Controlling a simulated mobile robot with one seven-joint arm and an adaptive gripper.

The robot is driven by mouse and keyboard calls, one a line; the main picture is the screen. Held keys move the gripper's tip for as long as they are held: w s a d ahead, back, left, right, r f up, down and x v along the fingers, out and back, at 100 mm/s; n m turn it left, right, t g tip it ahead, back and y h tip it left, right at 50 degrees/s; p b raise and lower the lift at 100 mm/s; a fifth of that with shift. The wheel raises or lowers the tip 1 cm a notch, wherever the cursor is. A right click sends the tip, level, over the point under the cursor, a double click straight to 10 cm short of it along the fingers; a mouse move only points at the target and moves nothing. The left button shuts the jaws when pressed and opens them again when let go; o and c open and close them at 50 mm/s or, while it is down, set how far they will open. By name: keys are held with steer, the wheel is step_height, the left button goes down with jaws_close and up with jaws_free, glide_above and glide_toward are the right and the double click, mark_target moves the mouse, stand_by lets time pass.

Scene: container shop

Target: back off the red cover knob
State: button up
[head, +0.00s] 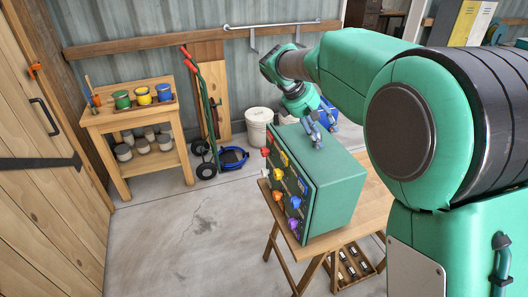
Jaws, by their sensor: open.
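A green cabinet (336,194) stands on a wooden table, its dark front facing left with several coloured knobs on it. The red cover knob (265,152) is at the upper far end of that front, small in the head view. My gripper (318,138) is open and points down above the cabinet's top, to the right of the red knob and apart from it. Nothing shows between its fingers. Whether the fingertips touch the cabinet top cannot be told.
Yellow (284,159), orange (277,195) and purple (293,224) knobs share the front. The folding wooden table (277,212) has a lower rack. A white bucket (259,125), hand truck (205,120) and paint shelf (128,120) stand behind. Floor left of the table is clear.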

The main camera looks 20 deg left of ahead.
steer(key=a+f+n, duration=0.1)
steer(key=a+f, duration=0.1)
steer(key=a, duration=0.2)
steer(key=w+a+f+n+t, duration=0.1)
steer(key=a+f, duration=0.2)
steer(key=a, duration=0.2)
steer(key=w+a+f+n+h, duration=0.1)
steer(key=a+f, duration=0.1)
steer(key=a, duration=0.3)
steer(key=shift+w+f+p, duration=0.25)
steer(key=shift+f+p, duration=0.05)
steer(key=a+f+n+t+h, duration=0.3)
steer(key=a+f, duration=0.5)
steer(key=a, duration=0.3)
steer(key=n+t+h+p, duration=0.1)
steer(key=n+t+h, duration=0.1)
steer(key=t+h, duration=0.25)
glide_toward(262, 152)
steer(key=shift+s+a+r+y, duration=0.1)
steer(key=shift+s+a+y, duration=0.35)
steer(key=shift+s+a, duration=0.7)
steer(key=shift+w, duration=0.1)
steer(key=x, duration=1.3)
steer(key=shift+w+d+b, duration=0.2)
steer(key=shift+d+b, duration=0.1)
